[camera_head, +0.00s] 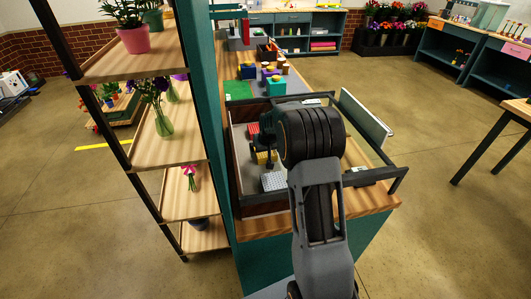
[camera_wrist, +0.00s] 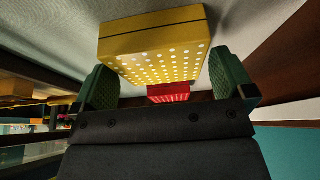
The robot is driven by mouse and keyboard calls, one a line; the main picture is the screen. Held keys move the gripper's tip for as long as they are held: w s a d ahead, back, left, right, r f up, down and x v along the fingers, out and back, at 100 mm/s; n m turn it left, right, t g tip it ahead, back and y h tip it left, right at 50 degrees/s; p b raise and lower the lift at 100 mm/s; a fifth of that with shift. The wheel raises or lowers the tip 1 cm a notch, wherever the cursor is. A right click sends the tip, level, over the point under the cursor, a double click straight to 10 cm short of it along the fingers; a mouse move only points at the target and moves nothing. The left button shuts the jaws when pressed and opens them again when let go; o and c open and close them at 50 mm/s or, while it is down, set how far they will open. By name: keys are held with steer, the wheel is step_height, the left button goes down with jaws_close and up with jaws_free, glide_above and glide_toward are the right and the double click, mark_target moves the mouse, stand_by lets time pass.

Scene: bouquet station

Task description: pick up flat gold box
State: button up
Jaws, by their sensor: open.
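The flat gold box (camera_wrist: 155,45) is yellow with white dots and fills the upper middle of the wrist view. In the head view it is a small yellow patch (camera_head: 263,157) inside the dark-rimmed tray (camera_head: 241,196), partly hidden by my gripper. My gripper (camera_wrist: 164,76) is open. Its two green fingers stand apart, one toward each side of the gold box, with nothing held. I cannot tell whether a finger touches the box.
A pale dotted box (camera_head: 273,181) lies nearer the tray's front. The tray's raised rim surrounds them, and a plant shelf (camera_head: 180,148) stands left.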

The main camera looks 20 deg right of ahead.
steer(key=shift+w+f, duration=0.1)
steer(key=shift+f, duration=0.05)
steer(key=shift+c, duration=0.4)
steer(key=c, duration=0.7)
